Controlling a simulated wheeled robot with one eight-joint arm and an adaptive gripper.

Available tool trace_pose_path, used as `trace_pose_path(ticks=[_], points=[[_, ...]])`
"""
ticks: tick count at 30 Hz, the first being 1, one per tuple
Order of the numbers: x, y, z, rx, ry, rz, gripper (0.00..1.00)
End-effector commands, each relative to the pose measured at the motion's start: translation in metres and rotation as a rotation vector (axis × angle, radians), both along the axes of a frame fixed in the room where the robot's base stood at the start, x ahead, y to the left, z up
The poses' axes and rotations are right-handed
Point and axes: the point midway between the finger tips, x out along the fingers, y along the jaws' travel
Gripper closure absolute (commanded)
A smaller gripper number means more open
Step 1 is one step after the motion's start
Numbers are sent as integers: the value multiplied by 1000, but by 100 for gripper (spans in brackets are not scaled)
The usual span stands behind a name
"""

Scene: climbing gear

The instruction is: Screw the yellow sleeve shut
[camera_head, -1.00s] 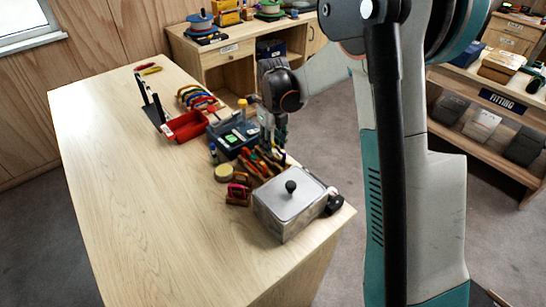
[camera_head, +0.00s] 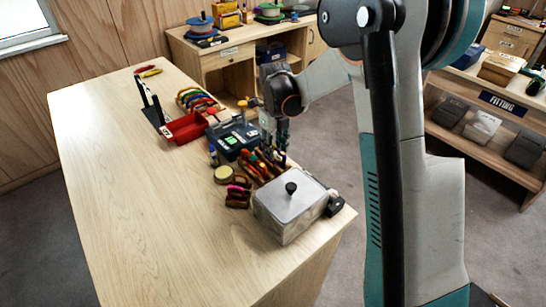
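My gripper (camera_head: 280,136) points down at the right edge of the wooden workbench (camera_head: 125,160), just behind a rack of tools with red and orange handles (camera_head: 262,165). Its fingers are small and dark here, so I cannot tell whether they are open, shut or holding something. A small yellow piece (camera_head: 243,103) shows left of my wrist, above a grey-blue device with a green screen (camera_head: 234,138). I cannot make out whether it is the yellow sleeve. A row of coloured carabiner-like loops (camera_head: 195,99) stands farther back. No sleeve thread or gap can be seen at this size.
A metal box with a black knob (camera_head: 290,196) stands at the near right corner. A red tray (camera_head: 187,127), a round yellowish tin (camera_head: 223,174) and dark red pieces (camera_head: 238,195) are also on the bench. Its left and front are clear.

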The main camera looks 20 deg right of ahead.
Motion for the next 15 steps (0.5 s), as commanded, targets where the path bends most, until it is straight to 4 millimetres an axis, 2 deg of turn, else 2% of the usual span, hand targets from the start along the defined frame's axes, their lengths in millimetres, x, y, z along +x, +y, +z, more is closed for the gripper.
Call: trace_pose_path(ticks=[15], points=[[3, -8, 0, 0, 0, 0, 63]])
